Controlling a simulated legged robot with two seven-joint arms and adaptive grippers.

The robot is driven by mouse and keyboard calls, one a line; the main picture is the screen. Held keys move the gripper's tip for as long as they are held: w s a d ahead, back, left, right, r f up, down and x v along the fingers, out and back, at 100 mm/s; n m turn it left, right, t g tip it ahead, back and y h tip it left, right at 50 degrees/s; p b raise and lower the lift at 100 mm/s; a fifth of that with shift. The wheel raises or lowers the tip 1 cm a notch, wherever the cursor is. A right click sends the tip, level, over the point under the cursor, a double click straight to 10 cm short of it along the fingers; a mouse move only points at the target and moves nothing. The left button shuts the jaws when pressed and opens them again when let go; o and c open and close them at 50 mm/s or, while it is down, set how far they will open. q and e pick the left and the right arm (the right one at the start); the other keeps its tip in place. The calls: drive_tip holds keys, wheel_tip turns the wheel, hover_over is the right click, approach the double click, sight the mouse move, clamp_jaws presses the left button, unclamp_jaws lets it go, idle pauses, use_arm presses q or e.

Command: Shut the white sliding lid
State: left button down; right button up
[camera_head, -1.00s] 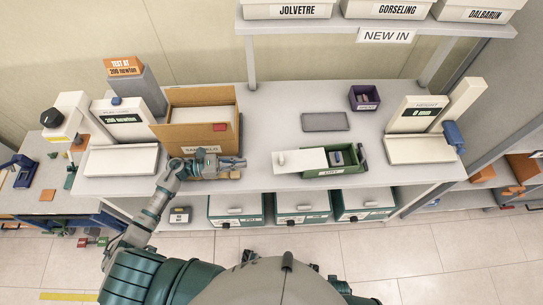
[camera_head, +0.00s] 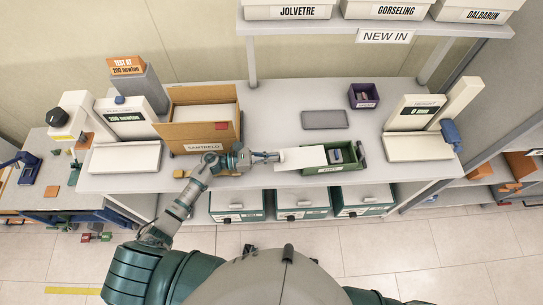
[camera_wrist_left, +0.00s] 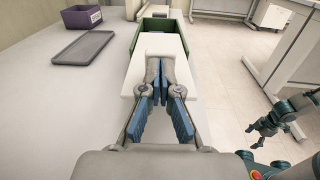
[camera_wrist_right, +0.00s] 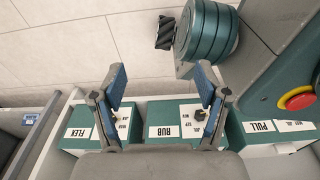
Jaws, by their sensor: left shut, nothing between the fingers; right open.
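The white sliding lid (camera_head: 302,159) sticks out to the left of the green box (camera_head: 345,167) on the table. The box's right part is open, with a small greyish item inside. My left gripper (camera_head: 270,156) is shut and empty at the lid's left end. In the left wrist view its fingertips (camera_wrist_left: 165,72) overlap the white lid (camera_wrist_left: 164,45), with the green box (camera_wrist_left: 155,26) beyond. My right gripper (camera_wrist_right: 160,82) is open and empty, above green drawers.
A cardboard box (camera_head: 200,132) stands left of the lid. A grey tray (camera_head: 324,119) and a purple bin (camera_head: 363,96) lie behind it. White gauges stand at both ends (camera_head: 125,157) (camera_head: 418,148). Green drawers (camera_head: 302,203) sit below the table.

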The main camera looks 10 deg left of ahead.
sight(302, 157)
use_arm(q)
drive_tip(key=shift+d, duration=0.15)
drive_tip(key=b+x, duration=0.3)
drive_tip(key=x, duration=0.7)
drive_tip(key=shift+w+f, duration=0.1)
drive_tip(key=shift+d+b, duration=0.3)
drive_tip(key=shift+a, duration=0.1)
use_arm(e)
drive_tip(key=w+a+r, duration=0.1)
drive_tip(key=w+r, duration=0.4)
drive_tip(key=w, duration=0.2)
drive_tip(key=shift+w+a+r+t, duration=0.2)
drive_tip(key=shift+w+a+t, duration=0.1)
